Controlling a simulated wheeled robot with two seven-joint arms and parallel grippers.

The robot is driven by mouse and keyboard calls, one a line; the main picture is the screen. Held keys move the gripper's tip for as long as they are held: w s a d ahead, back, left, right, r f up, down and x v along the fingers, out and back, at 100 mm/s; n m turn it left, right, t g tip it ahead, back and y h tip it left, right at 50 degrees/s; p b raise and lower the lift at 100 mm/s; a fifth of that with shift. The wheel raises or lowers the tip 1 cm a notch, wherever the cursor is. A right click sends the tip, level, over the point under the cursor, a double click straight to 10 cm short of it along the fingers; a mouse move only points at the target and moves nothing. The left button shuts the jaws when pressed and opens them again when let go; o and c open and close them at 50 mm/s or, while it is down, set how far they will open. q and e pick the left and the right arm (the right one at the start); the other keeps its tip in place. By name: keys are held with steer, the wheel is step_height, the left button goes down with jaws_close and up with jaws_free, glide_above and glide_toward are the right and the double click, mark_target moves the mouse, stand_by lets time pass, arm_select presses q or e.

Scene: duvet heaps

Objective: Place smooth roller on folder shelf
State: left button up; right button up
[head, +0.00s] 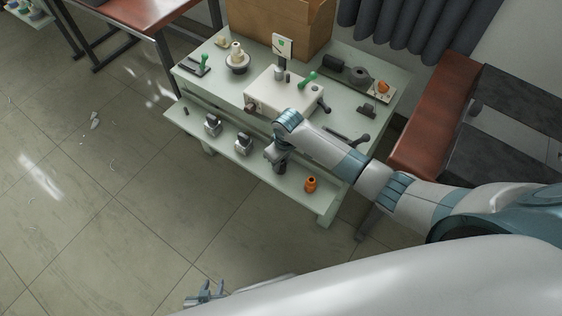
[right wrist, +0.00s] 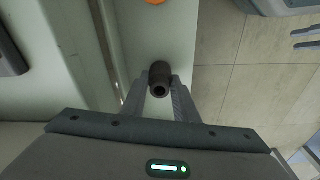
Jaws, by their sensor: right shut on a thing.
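A dark cylindrical roller (right wrist: 160,76), probably the smooth roller, sits between the fingertips of my right gripper (right wrist: 160,92). The gripper is shut on it, with one end of the roller facing the camera. In the head view my right gripper (head: 278,163) is over the pale green lower shelf (head: 248,165) of the stand, which appears to be the folder shelf. The arm hides the roller there, and I cannot tell if it touches the shelf. My left gripper (head: 205,293) is open and empty, low over the floor.
Two dark-and-silver parts (head: 213,125) stand on the shelf to the left and an orange piece (head: 311,184) to the right. Above is the crowded tabletop (head: 345,95) with a white machine (head: 285,95). A brown bench (head: 432,120) stands right. Floor at left is mostly clear.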

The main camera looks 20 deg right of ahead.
mark_target(284, 164)
steer(key=shift+f, duration=0.15)
steer(key=o, duration=1.1)
steer(key=shift+c, duration=0.2)
steer(key=shift+r, duration=0.2)
step_height(284, 164, up, 12)
steer(key=s, duration=0.1)
steer(key=shift+d+p, duration=0.35)
steer(key=shift+s, duration=0.1)
